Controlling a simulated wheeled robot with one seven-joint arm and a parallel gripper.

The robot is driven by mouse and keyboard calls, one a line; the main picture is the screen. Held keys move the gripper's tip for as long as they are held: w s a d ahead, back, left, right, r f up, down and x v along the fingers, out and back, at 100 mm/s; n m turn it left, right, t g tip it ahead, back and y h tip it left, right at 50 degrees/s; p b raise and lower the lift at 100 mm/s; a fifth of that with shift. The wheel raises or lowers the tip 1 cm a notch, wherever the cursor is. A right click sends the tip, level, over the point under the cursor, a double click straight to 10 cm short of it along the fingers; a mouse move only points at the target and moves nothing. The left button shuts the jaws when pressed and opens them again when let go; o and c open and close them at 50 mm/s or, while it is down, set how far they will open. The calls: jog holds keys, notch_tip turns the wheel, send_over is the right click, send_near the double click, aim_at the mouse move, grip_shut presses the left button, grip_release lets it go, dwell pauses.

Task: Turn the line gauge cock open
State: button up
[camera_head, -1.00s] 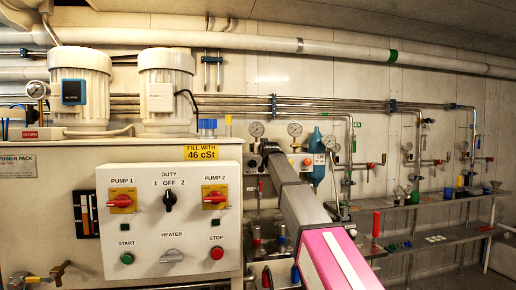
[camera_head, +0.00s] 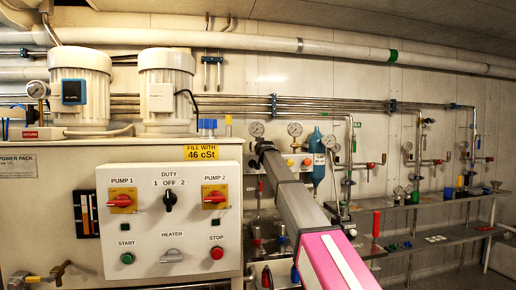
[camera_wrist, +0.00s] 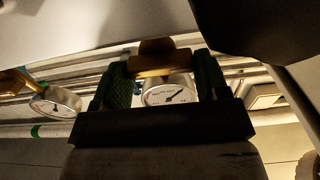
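My gripper (camera_wrist: 162,82) shows in the wrist view with its two dark green fingers wide apart. A brass piece (camera_wrist: 164,62), which looks like a gauge cock, spans the gap near the fingertips. I cannot tell whether the fingers touch it. A round white gauge (camera_wrist: 168,92) shows between the fingers, and a second gauge (camera_wrist: 56,102) with brass beside it is to the left. In the head view my arm reaches the wall just below a gauge (camera_head: 256,129); another gauge (camera_head: 295,129) is to its right. The cock is hidden there, and its handle's angle is unclear.
A control panel (camera_head: 168,222) on a large cabinet stands at the left, close to my arm. A blue cylinder (camera_head: 317,165) hangs right of the gauges. Steel pipes (camera_head: 200,104) run along the wall. A shelf (camera_head: 430,200) with small items is at the right.

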jog(key=shift+m, duration=0.3)
jog(key=m, duration=0.3)
jog(key=shift+d, duration=0.1)
jog(key=shift+m, duration=1.8)
jog(key=o, duration=0.9)
jog(key=shift+o, duration=0.2)
